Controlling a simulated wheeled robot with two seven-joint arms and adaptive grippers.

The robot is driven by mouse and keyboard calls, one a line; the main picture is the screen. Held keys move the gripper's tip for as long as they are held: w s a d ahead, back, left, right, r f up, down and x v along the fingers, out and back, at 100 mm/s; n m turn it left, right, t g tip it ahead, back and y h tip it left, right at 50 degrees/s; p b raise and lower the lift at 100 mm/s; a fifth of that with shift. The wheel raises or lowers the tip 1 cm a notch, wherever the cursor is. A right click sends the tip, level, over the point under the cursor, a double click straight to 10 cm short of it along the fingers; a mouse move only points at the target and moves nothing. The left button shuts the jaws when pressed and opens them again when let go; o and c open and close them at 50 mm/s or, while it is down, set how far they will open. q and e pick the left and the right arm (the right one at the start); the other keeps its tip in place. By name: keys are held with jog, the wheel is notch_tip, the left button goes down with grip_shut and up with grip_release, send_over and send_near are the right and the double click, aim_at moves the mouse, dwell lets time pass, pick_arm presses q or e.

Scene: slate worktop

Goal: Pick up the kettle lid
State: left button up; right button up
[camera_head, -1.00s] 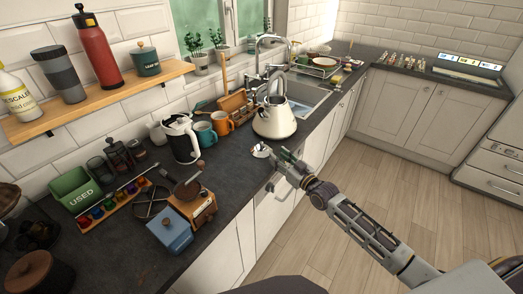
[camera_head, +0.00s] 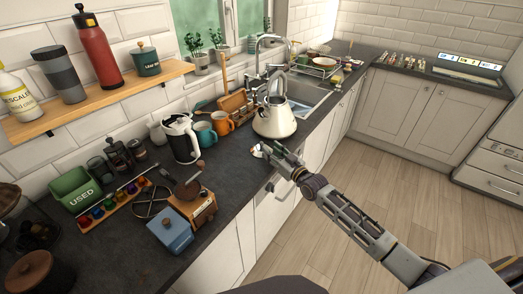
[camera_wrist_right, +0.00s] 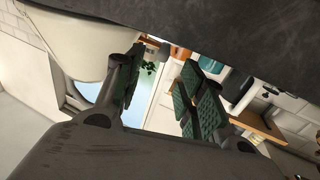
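The cream kettle (camera_head: 273,120) stands on the worktop by the sink, and its pale body also fills the upper left of the right wrist view (camera_wrist_right: 65,42). A small whitish piece (camera_head: 257,151), probably the kettle lid, shows at the tip of my right gripper (camera_head: 267,150), in front of the kettle; the fingers partly hide it. In the right wrist view my right gripper (camera_wrist_right: 163,88) has its two green-padded fingers apart, with nothing clearly seen between them. My left gripper is not in view.
A black-and-white jug (camera_head: 181,139), teal mug (camera_head: 205,134) and orange mug (camera_head: 223,123) stand left of the kettle. A wooden grinder (camera_head: 192,204) and blue box (camera_head: 169,231) stand nearer. The worktop (camera_head: 232,168) around the gripper's left is clear.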

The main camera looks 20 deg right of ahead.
aim_at(261, 146)
jog(key=shift+x, duration=1.65)
jog(key=shift+w+a+r, duration=0.1)
jog(key=shift+w+a, duration=0.25)
jog(key=shift+w, duration=0.1)
jog(key=shift+w+a, duration=0.1)
jog(key=shift+w, duration=0.25)
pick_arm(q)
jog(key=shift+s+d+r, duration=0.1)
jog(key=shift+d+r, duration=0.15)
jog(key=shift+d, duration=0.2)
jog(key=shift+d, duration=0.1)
pick_arm(e)
jog(key=c, duration=0.9)
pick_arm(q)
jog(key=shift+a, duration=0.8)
pick_arm(e)
grip_shut()
